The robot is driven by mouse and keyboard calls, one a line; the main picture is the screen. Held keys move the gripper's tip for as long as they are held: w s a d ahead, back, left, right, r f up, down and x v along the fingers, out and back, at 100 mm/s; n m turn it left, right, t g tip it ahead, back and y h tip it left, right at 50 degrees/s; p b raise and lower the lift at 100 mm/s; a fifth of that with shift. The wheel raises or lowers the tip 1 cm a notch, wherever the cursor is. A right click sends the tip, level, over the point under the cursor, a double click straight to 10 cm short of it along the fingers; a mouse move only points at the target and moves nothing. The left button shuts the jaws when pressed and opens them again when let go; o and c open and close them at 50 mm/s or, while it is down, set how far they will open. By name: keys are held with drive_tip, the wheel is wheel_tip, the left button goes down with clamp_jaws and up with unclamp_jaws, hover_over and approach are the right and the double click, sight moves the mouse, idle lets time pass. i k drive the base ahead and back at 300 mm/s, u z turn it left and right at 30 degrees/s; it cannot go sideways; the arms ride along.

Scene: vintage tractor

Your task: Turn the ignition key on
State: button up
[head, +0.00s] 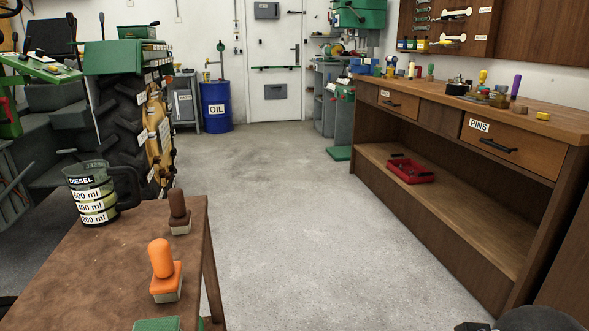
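The vintage tractor shows at the left edge, cut off by the frame. I see its large black rear tyre (118,120), a green fender (118,57), a dark seat (50,37) and part of its dark floor and steps. I cannot make out an ignition key or its switch in this view. My gripper is not in view; only a dark rounded part, which may belong to my arm, shows at the bottom right corner.
A brown table (130,245) stands at the near left, holding a diesel jug (92,192), an orange-handled stamp-like object (163,270) and a brown one (179,212). A wooden workbench (440,105) lines the right. A blue oil drum (215,107) stands behind. The middle floor is clear.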

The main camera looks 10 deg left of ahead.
sight(70, 64)
drive_tip(key=u, duration=0.05)
drive_tip(key=i, duration=1.8)
drive_tip(key=u, duration=1.4)
drive_tip(key=i, duration=1.8)
drive_tip(key=u, duration=0.6)
drive_tip(key=i, duration=1.55)
drive_tip(key=u, duration=0.1)
